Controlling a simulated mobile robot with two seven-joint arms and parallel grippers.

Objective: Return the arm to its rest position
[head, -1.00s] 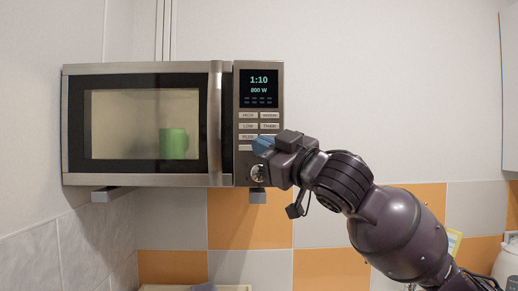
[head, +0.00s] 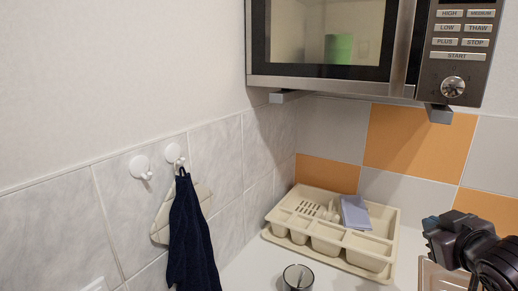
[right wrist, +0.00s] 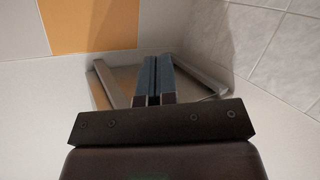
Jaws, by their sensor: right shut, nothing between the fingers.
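My right gripper (head: 432,226) is at the right edge of the head view, below the microwave and apart from it. In the right wrist view its two blue-grey fingers (right wrist: 152,80) are pressed together with nothing between them. The microwave (head: 330,82) hangs on the wall with its door closed, and a green cup (head: 338,48) shows through the glass. My left gripper is not in view.
A beige dish rack (head: 285,232) with a grey-blue cloth (head: 355,212) stands on the white counter (head: 240,272). A dark glass (head: 298,277) stands at the front. A navy towel (head: 190,235) hangs from a white wall hook (head: 174,153).

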